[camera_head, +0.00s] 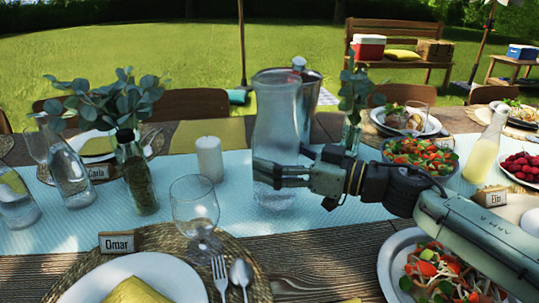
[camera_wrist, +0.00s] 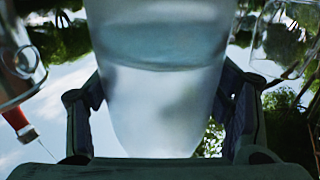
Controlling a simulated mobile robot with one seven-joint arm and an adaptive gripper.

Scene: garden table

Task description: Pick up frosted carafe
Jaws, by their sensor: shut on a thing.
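The frosted carafe (camera_head: 277,115) is a tall, pale, translucent vessel with a narrow waist, standing upright at the middle of the table (camera_head: 325,255). My gripper (camera_head: 282,175) comes from the right and is shut on its lower body. In the wrist view the carafe (camera_wrist: 165,85) fills the middle, with a finger of my gripper (camera_wrist: 162,125) on either side of it. A bluish band crosses the carafe there. I cannot tell whether its base touches the light blue runner (camera_head: 240,228).
A metal bucket (camera_head: 312,95) stands close behind the carafe. A white candle (camera_head: 209,158) and a wine glass (camera_head: 195,210) stand to its left. A eucalyptus vase (camera_head: 352,120) and a salad bowl (camera_head: 415,158) are to the right, near my arm. Bottles and plates crowd the rest.

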